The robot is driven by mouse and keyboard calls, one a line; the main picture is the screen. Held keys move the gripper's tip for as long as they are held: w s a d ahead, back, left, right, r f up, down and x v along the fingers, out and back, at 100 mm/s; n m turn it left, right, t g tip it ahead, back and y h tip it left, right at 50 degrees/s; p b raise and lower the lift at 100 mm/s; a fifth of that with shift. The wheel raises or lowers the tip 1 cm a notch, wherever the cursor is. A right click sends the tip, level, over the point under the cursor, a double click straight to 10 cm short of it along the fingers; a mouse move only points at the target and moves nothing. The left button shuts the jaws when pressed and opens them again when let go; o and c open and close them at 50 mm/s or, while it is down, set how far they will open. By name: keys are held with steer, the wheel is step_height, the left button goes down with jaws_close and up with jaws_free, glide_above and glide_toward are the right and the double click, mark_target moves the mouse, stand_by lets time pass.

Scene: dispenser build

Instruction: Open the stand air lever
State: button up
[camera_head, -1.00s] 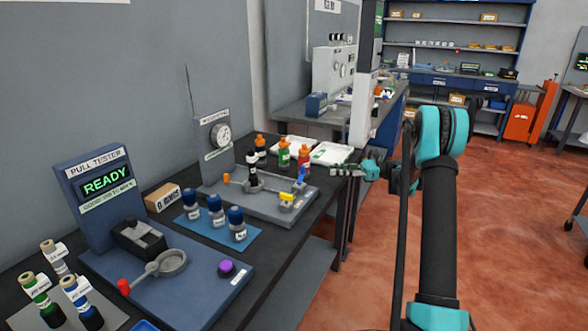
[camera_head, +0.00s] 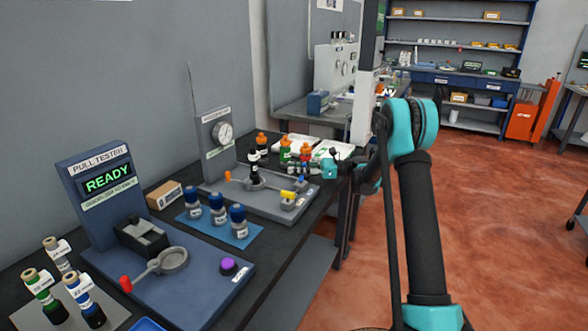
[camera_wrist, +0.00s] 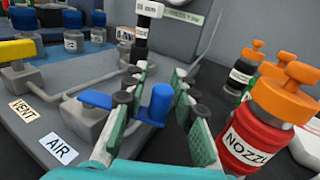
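The stand air lever is a blue arm (camera_wrist: 97,98) with an upright blue knob (camera_wrist: 161,100), beside the AIR label (camera_wrist: 59,149) on the grey stand plate in the wrist view. The arm points left from the knob over a grey valve body. My gripper (camera_wrist: 158,80) is open, its two green-padded fingers on either side of the knob, with small gaps visible. I cannot tell whether either finger touches it. In the head view my gripper (camera_head: 316,169) is at the right end of the stand (camera_head: 262,203), partly covering the lever area.
A red bottle with an orange cap (camera_wrist: 258,125) stands close to the right finger, with more bottles behind. A yellow lever (camera_wrist: 20,50) sits beside the VENT label (camera_wrist: 24,109). A gauge panel (camera_head: 217,140) rises at the stand's back. Blue-capped jars (camera_head: 217,208) stand in front.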

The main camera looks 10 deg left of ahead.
steer(key=shift+a, duration=0.4)
steer(key=shift+c, duration=0.2)
jaws_close()
